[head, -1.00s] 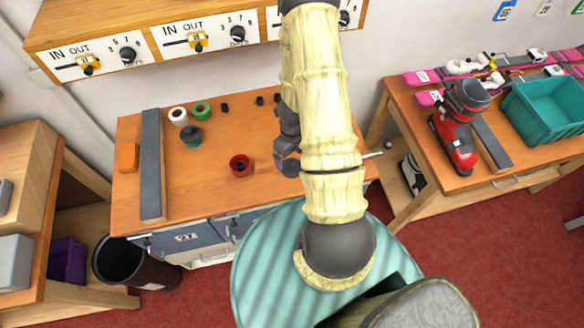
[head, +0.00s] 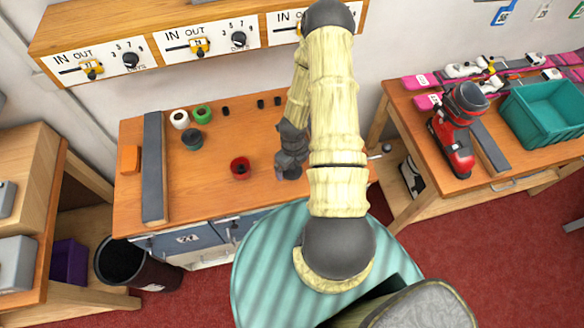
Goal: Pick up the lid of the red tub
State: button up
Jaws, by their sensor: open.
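The red tub (head: 240,168) stands upright on the orange-brown bench top, right of the middle and towards the front. Its top shows a red rim with a dark centre. At this size I cannot tell the lid apart from the tub. My gripper (head: 288,174) is over the bench to the right of the red tub, apart from it. It is open and its dark fingers point down. No held thing shows between them, though they are small and partly lost against my arm.
A dark teal tub (head: 192,139), a green roll (head: 202,115) and a white roll (head: 180,119) stand at the back left. Small black pieces (head: 225,111) lie along the back. A long grey bar (head: 153,168) and an orange block (head: 129,159) lie at the left. A shelf (head: 165,43) overhangs behind.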

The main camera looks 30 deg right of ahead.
jog(key=shift+f, duration=0.9)
jog(key=c, duration=1.1)
